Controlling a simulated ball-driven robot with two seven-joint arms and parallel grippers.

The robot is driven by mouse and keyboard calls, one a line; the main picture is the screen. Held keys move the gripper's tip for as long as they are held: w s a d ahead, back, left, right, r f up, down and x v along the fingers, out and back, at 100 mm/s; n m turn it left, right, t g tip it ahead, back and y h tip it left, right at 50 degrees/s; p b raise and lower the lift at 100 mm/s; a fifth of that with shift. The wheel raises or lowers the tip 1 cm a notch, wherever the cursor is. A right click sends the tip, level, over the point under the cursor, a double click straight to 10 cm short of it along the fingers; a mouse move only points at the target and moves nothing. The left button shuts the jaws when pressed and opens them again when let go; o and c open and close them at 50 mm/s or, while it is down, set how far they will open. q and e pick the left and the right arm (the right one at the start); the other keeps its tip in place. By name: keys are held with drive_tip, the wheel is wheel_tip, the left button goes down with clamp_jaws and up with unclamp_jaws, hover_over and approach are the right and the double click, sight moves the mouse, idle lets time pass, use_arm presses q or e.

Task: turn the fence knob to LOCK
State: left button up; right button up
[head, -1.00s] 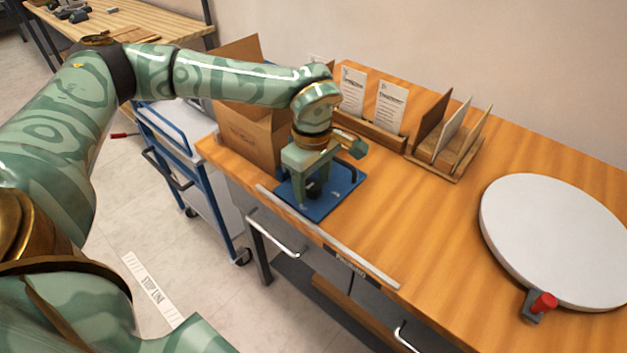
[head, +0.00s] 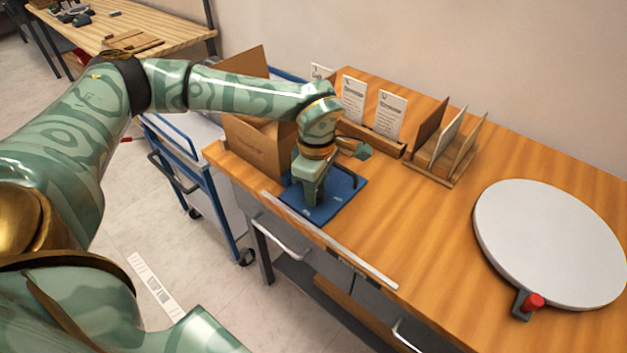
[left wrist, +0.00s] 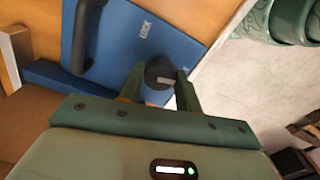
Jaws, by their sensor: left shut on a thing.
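The blue fence plate (head: 343,196) lies flat at the left front corner of the wooden bench; it also shows in the left wrist view (left wrist: 195,45). A round black knob (left wrist: 158,72) with a pale pointer mark stands on the plate. The word LOCK (left wrist: 146,30) is printed on the plate near the knob. My left gripper (head: 312,199) points down over the plate and is shut on the knob, with a finger on either side of it. In the head view the gripper hides the knob. I cannot tell whether the pointer lines up with LOCK. My right gripper is out of view.
A black handle (left wrist: 85,38) rises from the plate beside the knob. An open cardboard box (head: 257,146) stands close behind the gripper. Card holders (head: 372,138) and a slotted wooden rack (head: 440,170) stand at the back. A round white disc (head: 550,243) is at right; the bench between is clear.

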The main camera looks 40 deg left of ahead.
use_arm(q)
drive_tip(key=n+p, duration=0.8)
drive_tip(key=shift+r, duration=0.25)
drive_tip(key=shift+n+p, duration=0.75)
drive_tip(key=shift+n, duration=0.35)
drive_tip(key=n+p, duration=0.5)
drive_tip(key=n, duration=0.1)
drive_tip(key=shift+f+n+p, duration=0.15)
drive_tip(key=shift+n+p, duration=1.35)
drive_tip(key=shift+n, duration=0.9)
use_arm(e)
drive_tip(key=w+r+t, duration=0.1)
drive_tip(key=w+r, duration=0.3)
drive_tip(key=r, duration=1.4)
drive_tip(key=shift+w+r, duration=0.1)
use_arm(q)
drive_tip(key=o, duration=1)
drive_tip(key=shift+f, duration=0.1)
drive_tip(key=shift+c, duration=0.2)
wheel_tip(320, 180, up, 16)
drive_tip(key=p, duration=0.2)
drive_tip(key=shift+r, duration=0.2)
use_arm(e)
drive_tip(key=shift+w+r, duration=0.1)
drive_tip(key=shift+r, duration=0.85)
